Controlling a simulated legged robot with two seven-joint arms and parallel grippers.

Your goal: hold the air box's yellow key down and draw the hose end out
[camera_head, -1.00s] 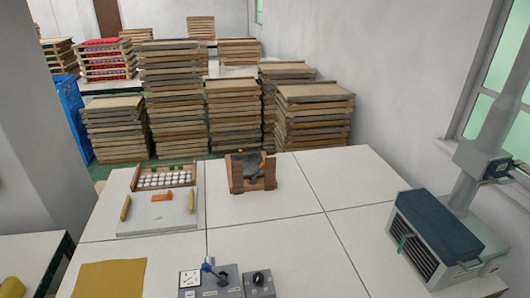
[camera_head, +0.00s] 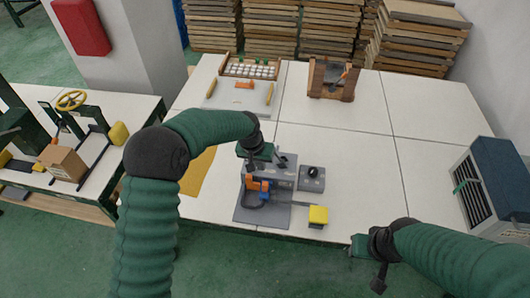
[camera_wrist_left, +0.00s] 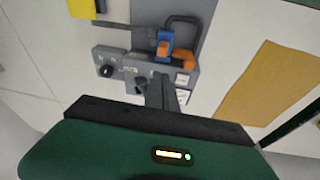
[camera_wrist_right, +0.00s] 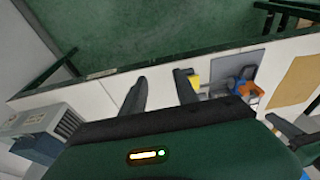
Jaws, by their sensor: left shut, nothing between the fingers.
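The grey air box (camera_head: 277,178) stands near the front of the white table. Its yellow key (camera_head: 318,215) sticks out at the front right and also shows at the top of the left wrist view (camera_wrist_left: 82,8). A blue and orange fitting (camera_head: 257,186), which looks like the hose end, sits at the box beside a dark hose loop (camera_wrist_left: 185,20). My left gripper (camera_wrist_left: 160,88) is shut and empty, above the gauge side of the box; contact cannot be told. My right gripper (camera_wrist_right: 160,82) is open and empty, right of the key near the front edge.
A dark-blue vented unit (camera_head: 494,183) stands at the right. A wooden holder (camera_head: 332,80) and a tray of white pieces (camera_head: 250,67) are at the back. A yellow mat (camera_head: 197,172) lies left of the box. The table's middle right is clear.

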